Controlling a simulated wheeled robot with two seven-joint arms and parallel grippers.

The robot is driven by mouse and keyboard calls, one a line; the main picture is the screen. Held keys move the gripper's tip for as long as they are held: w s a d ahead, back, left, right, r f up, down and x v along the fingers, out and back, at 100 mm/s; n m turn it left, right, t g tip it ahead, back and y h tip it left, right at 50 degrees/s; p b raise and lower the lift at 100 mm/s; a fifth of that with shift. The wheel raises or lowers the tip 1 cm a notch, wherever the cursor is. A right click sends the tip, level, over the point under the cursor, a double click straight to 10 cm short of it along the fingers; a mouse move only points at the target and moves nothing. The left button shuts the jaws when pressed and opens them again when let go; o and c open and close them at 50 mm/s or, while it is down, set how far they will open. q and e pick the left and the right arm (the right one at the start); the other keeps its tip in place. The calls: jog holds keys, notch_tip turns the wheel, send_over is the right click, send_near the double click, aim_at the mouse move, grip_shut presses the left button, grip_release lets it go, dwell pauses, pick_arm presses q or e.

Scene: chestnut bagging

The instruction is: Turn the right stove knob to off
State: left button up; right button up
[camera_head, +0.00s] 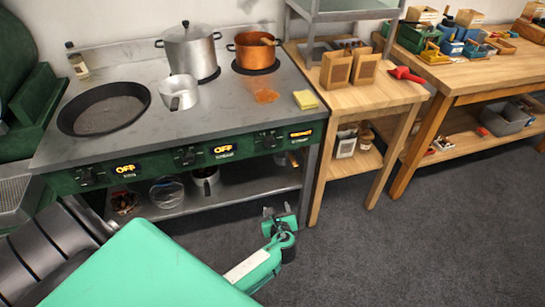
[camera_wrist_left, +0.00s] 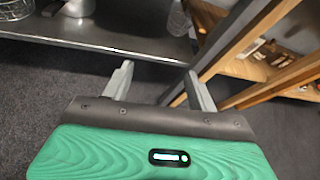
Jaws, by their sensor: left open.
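The stove (camera_head: 150,200) has a green front panel with three dark knobs. The right stove knob (camera_head: 268,139) sits near the panel's right end, with a small lit orange display (camera_head: 301,133) beside it whose text is too small to read. The displays by the left knob (camera_head: 88,176) and middle knob (camera_head: 187,156) read OFF. My left gripper (camera_head: 279,212) is below and in front of the right knob, apart from it. In the left wrist view its two fingers (camera_wrist_left: 158,82) are spread with nothing between them. The knob is not visible there. My right gripper is out of view.
A wooden table (camera_head: 375,97) stands to the right. The lower stove shelf (camera_wrist_left: 95,35) lies ahead of the fingers.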

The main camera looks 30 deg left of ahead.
aim_at(271, 146)
pick_arm(q)
jog(key=w+a+r+m+t+y+b, duration=0.1)
jog(key=w+r+m+y, duration=0.1)
jog(key=r, duration=0.6)
jog(key=w+a+r+m+t+y, duration=0.1)
jog(key=w+r+y, duration=0.15)
jog(key=r, duration=0.45)
jog(key=x, duration=1.2)
jog(key=shift+w+a, duration=0.2)
jog(key=shift+a, duration=0.1)
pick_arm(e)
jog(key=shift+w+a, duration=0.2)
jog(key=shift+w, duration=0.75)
pick_arm(q)
jog(key=shift+f, duration=0.1)
jog(key=c, duration=0.9)
